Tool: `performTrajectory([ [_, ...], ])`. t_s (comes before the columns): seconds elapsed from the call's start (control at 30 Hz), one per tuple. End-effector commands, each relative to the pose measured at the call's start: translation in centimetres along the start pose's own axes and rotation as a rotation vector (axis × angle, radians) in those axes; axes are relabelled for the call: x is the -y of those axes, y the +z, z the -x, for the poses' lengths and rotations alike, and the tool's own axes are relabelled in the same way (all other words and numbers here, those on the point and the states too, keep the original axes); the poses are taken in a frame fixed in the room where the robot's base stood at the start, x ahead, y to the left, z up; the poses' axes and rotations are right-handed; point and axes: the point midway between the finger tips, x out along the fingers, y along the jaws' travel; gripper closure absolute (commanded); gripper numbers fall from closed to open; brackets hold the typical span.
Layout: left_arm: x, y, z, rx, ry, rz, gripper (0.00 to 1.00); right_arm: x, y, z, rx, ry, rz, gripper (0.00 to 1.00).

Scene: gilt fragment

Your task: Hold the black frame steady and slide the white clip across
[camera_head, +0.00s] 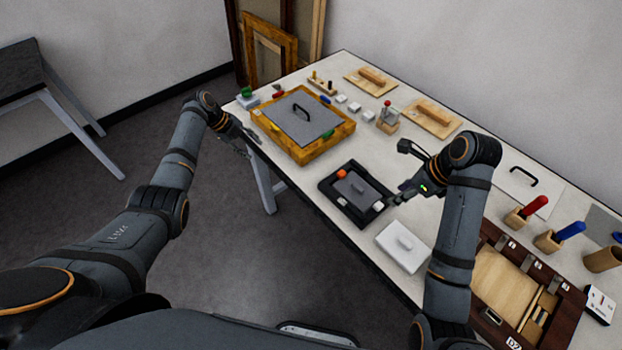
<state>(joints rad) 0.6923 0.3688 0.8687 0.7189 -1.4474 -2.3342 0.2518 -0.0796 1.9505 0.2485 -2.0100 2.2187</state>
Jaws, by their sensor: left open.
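The black frame (329,187) lies flat near the front edge of the table, with a grey panel (358,189) inside it. A white clip (378,206) sits at the frame's right side. Another small white piece (342,201) sits at its front side, and an orange piece (341,174) at its back left. My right gripper (394,200) is at the frame's right side, close to the white clip; whether it touches it or is shut on it is too small to tell. My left gripper (250,143) is open and empty off the table's left edge, away from the frame.
A gilt frame with a grey panel (306,116) lies behind the black frame. A brown wooden tray (495,278) and holders with red (535,206) and blue (570,230) handles are at right. Small white blocks lie at back.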

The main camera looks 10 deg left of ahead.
Motion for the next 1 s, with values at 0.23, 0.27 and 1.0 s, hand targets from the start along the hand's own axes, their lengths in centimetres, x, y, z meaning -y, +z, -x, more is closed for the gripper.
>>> performTrajectory([
  [0.23,1.2,-16.4,-3.9,-0.559,0.060,0.262,0.56,0.0,0.0,0.0,0.000,0.000,0.000,0.62],
  [0.27,1.2,-17.9,-4.0,-0.612,0.076,0.290,0.56,0.0,0.0,0.0,0.000,0.000,0.000,0.62],
  [1.0,1.3,-29.4,-6.3,-0.895,0.186,0.421,0.56,0.0,0.0,0.0,0.000,0.000,0.000,0.62],
])
